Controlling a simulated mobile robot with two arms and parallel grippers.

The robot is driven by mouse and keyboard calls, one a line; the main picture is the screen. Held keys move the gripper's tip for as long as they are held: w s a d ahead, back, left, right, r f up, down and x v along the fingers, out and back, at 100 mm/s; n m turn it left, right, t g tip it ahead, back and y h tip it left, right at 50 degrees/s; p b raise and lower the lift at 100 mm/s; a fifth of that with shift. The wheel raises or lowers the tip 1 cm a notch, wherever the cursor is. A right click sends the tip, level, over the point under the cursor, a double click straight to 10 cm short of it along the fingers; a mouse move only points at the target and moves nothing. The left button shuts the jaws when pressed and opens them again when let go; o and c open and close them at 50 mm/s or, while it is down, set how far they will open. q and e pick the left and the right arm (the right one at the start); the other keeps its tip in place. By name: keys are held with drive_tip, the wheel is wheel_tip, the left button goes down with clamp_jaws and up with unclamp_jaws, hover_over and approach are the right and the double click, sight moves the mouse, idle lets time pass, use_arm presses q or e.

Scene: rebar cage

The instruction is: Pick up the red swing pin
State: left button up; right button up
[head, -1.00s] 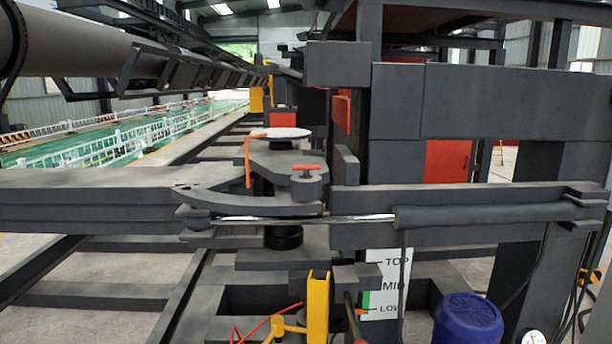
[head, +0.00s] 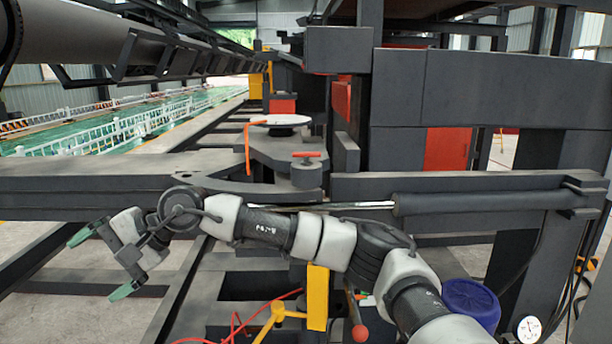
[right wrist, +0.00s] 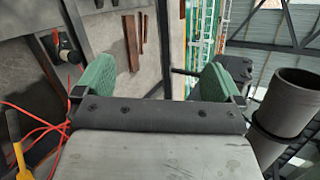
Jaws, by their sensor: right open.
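A small red T-shaped pin (head: 306,155) stands upright in a round grey boss (head: 305,174) at the end of the swing arm, mid-frame in the head view. An orange-red bent rod (head: 248,150) hangs left of it by a pale round plate (head: 280,120). My right gripper (head: 103,262) is at the lower left, well left of and below the pin and apart from it. Its green fingers are spread and empty; they also show in the right wrist view (right wrist: 158,83). I cannot make out the pin for certain there. My left gripper is out of view.
A long grey beam (head: 90,190) and a hydraulic cylinder (head: 470,203) run across the middle. A yellow post (head: 317,298), a red ball-topped lever (head: 360,333) and a blue motor (head: 470,303) stand low in front. Red cables (right wrist: 28,122) lie left in the wrist view.

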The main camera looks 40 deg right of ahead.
drive_tip(key=w+d+r+n+t+h, duration=0.25)
drive_tip(key=d+r+h, duration=0.25)
drive_tip(key=d, duration=0.7)
drive_tip(key=m+g+h, duration=0.2)
drive_tip(key=h, duration=0.8)
approach(307, 154)
drive_tip(key=w+f, duration=0.1)
drive_tip(key=w+d+f+p, duration=0.1)
drive_tip(key=f, duration=0.1)
drive_tip(key=shift+w+d, duration=0.15)
drive_tip(key=shift+w, duration=0.2)
drive_tip(key=shift+w+d+f+p, duration=0.1)
drive_tip(key=shift+d+f+p, duration=0.2)
drive_tip(key=shift+f+p, duration=0.2)
drive_tip(key=p+x, duration=0.2)
drive_tip(key=x, duration=0.1)
drive_tip(key=shift+f, duration=0.2)
drive_tip(key=shift+w+d+f, duration=0.2)
drive_tip(key=shift+d+f, duration=0.05)
drive_tip(key=shift+f, duration=0.3)
drive_tip(key=shift+a+r, duration=0.1)
drive_tip(key=c, duration=1.4)
drive_tip(key=shift+r, duration=0.1)
drive_tip(key=shift+c, duration=0.7)
